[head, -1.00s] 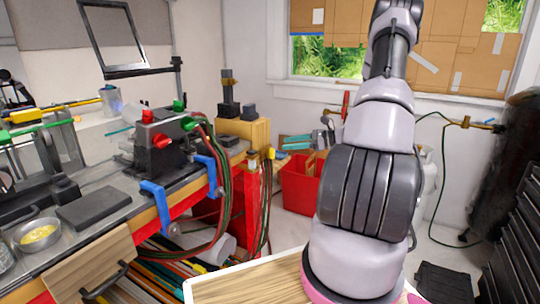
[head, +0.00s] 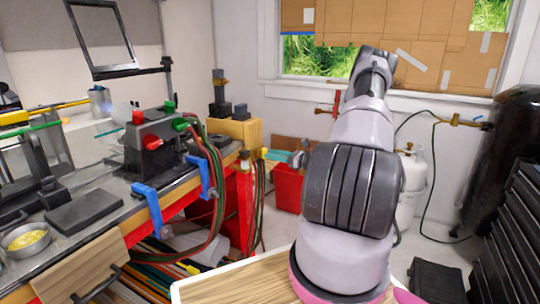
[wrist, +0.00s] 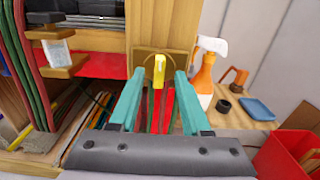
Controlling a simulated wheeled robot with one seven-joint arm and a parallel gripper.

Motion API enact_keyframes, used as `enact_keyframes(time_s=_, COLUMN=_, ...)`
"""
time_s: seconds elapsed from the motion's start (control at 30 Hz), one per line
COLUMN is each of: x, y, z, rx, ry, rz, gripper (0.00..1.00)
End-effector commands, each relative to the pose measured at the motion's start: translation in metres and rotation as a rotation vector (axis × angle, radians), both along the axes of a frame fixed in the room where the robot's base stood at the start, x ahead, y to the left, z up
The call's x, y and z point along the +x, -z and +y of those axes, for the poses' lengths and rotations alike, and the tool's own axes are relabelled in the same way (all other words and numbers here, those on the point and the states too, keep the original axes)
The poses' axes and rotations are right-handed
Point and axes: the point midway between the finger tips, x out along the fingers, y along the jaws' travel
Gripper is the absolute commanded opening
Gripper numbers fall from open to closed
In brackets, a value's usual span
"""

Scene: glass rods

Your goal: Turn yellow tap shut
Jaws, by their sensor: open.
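The yellow tap (wrist: 159,70) shows in the wrist view as an upright yellow handle on a wooden post. Red and green hoses hang below it. In the head view a small yellow knob (head: 264,153) at the bench's end looks like the same tap. My gripper (wrist: 159,76) has two teal fingers spread apart, with the yellow handle seen in the gap between them. I see no finger touching the handle, and how far ahead it is I cannot tell.
In the wrist view an orange spray bottle (wrist: 204,72) stands close to the right of the tap, with a blue dish (wrist: 257,108) farther right. A red bin (wrist: 292,150) is at lower right. Hoses (head: 216,185) hang at the bench's end.

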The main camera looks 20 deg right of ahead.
Motion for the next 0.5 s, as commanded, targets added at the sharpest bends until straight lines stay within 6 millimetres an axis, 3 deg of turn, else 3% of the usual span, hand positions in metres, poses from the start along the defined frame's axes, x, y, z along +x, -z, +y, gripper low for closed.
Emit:
enact_keyframes(time_s=0.2, x=0.0134, y=0.0001, z=0.0111, rx=0.001, ry=-0.001, rz=0.001, gripper=0.47)
enact_keyframes(time_s=0.47, x=0.0144, y=0.0001, z=0.0116, rx=0.001, ry=0.0, rz=0.001, gripper=0.47)
enact_keyframes(time_s=0.5, x=0.0144, y=0.0001, z=0.0116, rx=0.001, ry=0.0, rz=0.001, gripper=0.4)
